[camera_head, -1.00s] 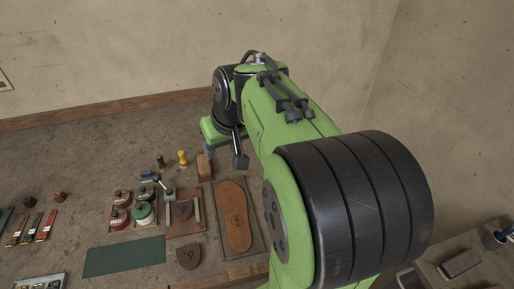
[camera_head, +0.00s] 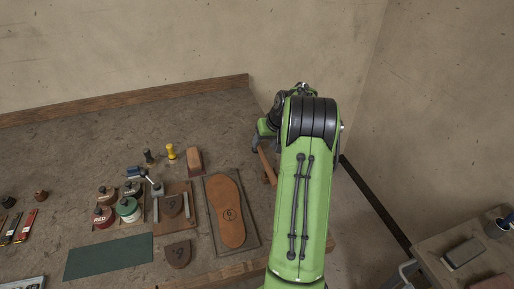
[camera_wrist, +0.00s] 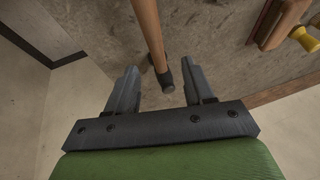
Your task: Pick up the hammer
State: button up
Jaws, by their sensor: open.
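The hammer shows in the wrist view as a wooden handle (camera_wrist: 148,30) running down from the top edge to a small dark head (camera_wrist: 164,78). In the head view, part of its brown handle (camera_head: 267,168) shows at the right edge of the bench, partly hidden by my arm. My gripper (camera_wrist: 159,68) is open, with one finger on each side of the hammer's head end in the wrist view. I cannot tell whether the fingers touch it or how far above it they are. In the head view my gripper (camera_head: 257,146) is small and partly hidden.
A sole on a board (camera_head: 228,212) lies left of my arm. A brown block (camera_head: 194,160), a yellow-handled tool (camera_head: 171,152), tins (camera_head: 128,208) and a green mat (camera_head: 108,257) are farther left. The back wall is close behind. A side table (camera_head: 465,254) stands at right.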

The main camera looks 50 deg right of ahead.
aim_at(261, 148)
jog(key=b+x, duration=0.1)
jog(key=x, duration=0.5)
jog(key=shift+w+d+f, duration=0.2)
jog(key=shift+w+f, duration=0.05)
jog(key=shift+f, duration=0.05)
jog(key=shift+s+r, duration=0.1)
jog(key=shift+f, duration=0.3)
grip_shut()
